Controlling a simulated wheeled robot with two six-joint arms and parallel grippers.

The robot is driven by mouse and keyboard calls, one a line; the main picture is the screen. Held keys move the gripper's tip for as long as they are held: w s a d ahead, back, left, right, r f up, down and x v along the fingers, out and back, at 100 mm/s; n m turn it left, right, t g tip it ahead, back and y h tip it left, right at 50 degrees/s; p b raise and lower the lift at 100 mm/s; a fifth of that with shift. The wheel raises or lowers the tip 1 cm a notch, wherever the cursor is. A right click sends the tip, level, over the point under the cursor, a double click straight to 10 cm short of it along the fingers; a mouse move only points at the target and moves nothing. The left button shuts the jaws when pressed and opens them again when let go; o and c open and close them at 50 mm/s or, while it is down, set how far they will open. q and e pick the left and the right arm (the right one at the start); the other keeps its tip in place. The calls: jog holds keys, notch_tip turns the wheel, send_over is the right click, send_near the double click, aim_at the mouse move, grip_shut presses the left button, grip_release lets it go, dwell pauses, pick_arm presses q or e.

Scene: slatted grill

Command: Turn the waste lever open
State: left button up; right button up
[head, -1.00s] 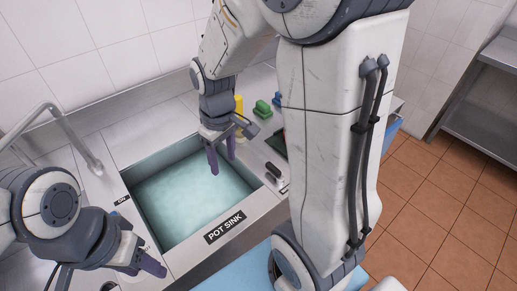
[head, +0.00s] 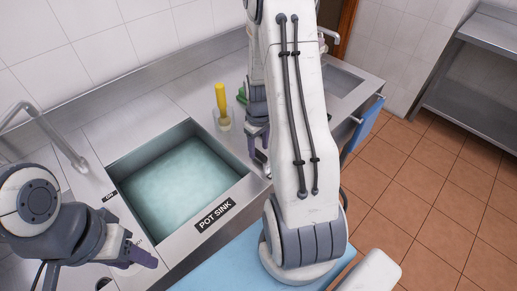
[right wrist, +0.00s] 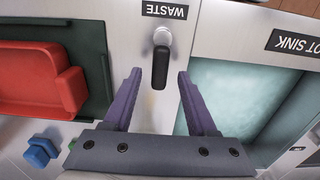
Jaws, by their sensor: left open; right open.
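The waste lever (right wrist: 161,72) has a black handle and a metal pivot, below the WASTE label (right wrist: 165,10) in the right wrist view. Its handle points down in that picture, toward the gripper's palm. My right gripper (right wrist: 158,75) is open, with one purple finger on each side of the handle and a gap on both sides. In the head view my right gripper (head: 258,142) is at the sink's right side, and my arm hides most of the lever area. My left gripper (head: 140,257) is open and empty at the lower left, away from the lever.
The pot sink (head: 150,157) holds cloudy water. A yellow-handled brush (head: 221,98) stands behind it, and a tap (head: 60,143) is at the left. A red tray (right wrist: 40,78) and a blue object (right wrist: 40,151) lie left of the lever in the right wrist view.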

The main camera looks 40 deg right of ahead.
jog(key=shift+f, duration=0.95)
jog(key=shift+c, duration=0.3)
grip_shut()
